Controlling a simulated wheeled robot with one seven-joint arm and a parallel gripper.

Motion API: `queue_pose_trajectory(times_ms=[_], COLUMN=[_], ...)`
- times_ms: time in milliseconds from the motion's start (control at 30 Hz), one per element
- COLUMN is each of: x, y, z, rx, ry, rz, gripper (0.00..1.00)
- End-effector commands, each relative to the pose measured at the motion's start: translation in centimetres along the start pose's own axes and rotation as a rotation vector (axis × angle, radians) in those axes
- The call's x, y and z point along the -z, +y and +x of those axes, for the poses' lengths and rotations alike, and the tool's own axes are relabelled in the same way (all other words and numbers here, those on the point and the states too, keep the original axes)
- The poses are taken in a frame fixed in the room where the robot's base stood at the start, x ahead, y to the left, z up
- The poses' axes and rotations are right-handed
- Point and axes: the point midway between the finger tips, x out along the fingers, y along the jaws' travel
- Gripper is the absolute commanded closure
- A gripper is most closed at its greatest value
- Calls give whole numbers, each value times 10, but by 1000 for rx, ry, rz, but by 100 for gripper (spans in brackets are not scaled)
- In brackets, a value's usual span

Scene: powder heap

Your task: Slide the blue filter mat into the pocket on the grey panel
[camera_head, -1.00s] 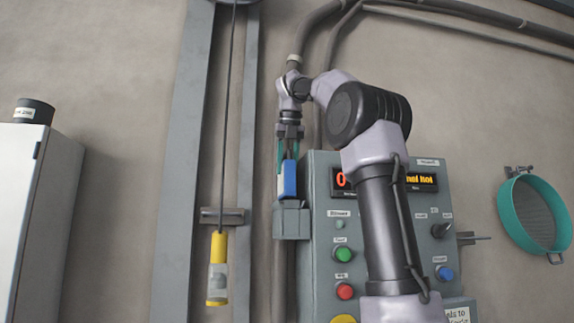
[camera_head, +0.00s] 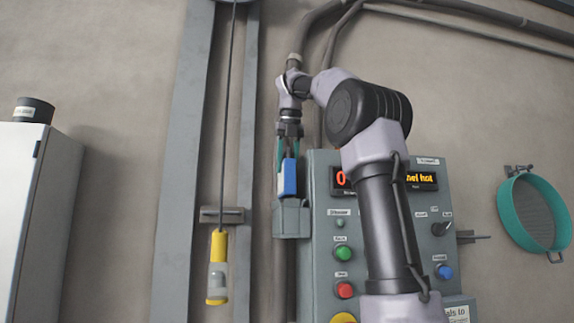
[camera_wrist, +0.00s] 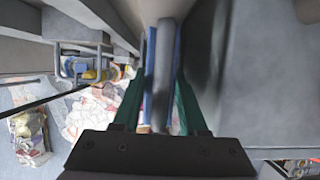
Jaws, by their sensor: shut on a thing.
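The blue filter mat (camera_head: 290,178) is upright, with a pale face to its left. My gripper (camera_head: 288,160) is shut on its upper part with green fingers, one on each side. The open-topped grey pocket (camera_head: 291,220) is on the left side of the grey panel (camera_head: 320,245). The mat's lower end is at the pocket's mouth; I cannot tell how far inside it is. In the wrist view, blue edges of the mat (camera_wrist: 177,52) show between my green fingers (camera_wrist: 160,105), but the lower end is not clear.
A yellow-ended pendant (camera_head: 218,268) hangs on a cable left of the pocket. Buttons and a lit display (camera_head: 421,181) are on the panel. A white cabinet (camera_head: 25,200) stands at far left and a green sieve (camera_head: 533,213) hangs at right.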

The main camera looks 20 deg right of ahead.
Motion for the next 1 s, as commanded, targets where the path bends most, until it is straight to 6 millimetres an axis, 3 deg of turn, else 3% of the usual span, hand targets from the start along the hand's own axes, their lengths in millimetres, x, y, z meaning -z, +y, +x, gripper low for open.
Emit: queue_pose_trajectory(times_ms=[267, 1000], x=[4, 24], y=[0, 0], z=[8, 56], rx=[2, 1], ry=[1, -1], rz=[-1, 2], gripper=[100, 100])
